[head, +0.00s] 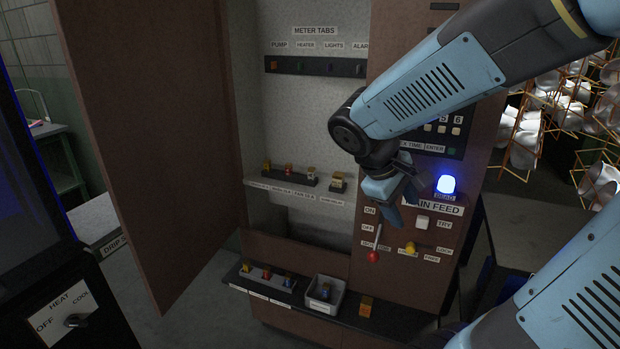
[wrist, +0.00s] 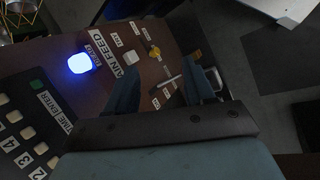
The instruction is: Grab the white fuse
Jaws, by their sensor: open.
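My gripper (head: 404,205) is open and empty in front of the main feed panel. Its two blue fingers stand apart in the wrist view (wrist: 159,72), with panel labels showing between them. No clearly all-white fuse can be made out. A pale fuse with an amber top (head: 337,182) stands at the right end of the upper cabinet shelf, left of my gripper. The bin seems to show partly behind the right finger in the wrist view (wrist: 214,80).
Several coloured fuses stand in a rack (head: 268,276) on the lower ledge, and more in an upper rack (head: 289,174). An amber block (head: 366,305) sits right of the bin. The open cabinet door (head: 140,130) borders the left. A blue lamp (head: 446,184) glows beside my gripper.

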